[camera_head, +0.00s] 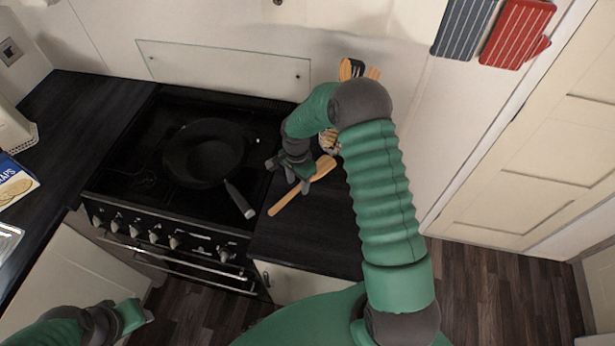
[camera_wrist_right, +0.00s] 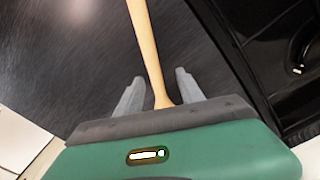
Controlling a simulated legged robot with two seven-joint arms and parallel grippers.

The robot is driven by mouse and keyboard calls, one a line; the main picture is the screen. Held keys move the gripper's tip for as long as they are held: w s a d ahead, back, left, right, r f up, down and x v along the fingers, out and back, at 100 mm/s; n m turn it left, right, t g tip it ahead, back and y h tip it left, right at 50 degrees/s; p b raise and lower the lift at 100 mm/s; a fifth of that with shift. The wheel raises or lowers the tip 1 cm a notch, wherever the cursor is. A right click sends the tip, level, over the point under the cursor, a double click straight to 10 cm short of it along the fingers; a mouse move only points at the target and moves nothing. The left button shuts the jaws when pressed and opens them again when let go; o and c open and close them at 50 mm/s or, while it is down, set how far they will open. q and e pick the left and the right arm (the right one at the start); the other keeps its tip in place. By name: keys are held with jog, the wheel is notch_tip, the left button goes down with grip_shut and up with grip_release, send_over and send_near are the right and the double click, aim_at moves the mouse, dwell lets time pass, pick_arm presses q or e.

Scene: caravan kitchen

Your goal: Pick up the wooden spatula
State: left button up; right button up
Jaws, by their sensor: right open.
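The wooden spatula (camera_head: 290,196) lies on the dark counter to the right of the stove, its handle pointing toward the front left. My right gripper (camera_head: 298,183) is over the spatula, its fingers near the middle of it. In the right wrist view, the spatula's handle (camera_wrist_right: 147,45) passes between the two grey fingers of the open right gripper (camera_wrist_right: 157,92), with gaps on both sides. The part closer to the wrist is hidden behind the gripper body. My left gripper (camera_head: 138,316) is low at the left, away from the counter; its fingers are unclear.
A black frying pan (camera_head: 205,150) sits on the stove (camera_head: 135,160), its handle (camera_head: 240,199) pointing toward the spatula. More utensils (camera_head: 352,69) stand behind my right arm. Blue and red towels (camera_head: 515,32) hang at the upper right. The counter's front right (camera_head: 310,240) is clear.

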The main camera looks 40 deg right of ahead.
aim_at(300, 186)
jog(key=shift+s, duration=0.2)
jog(key=shift+s+r, duration=0.1)
jog(key=shift+s, duration=0.05)
jog(key=c, duration=0.5)
grip_shut()
pick_arm(q)
jog(key=shift+s, duration=0.25)
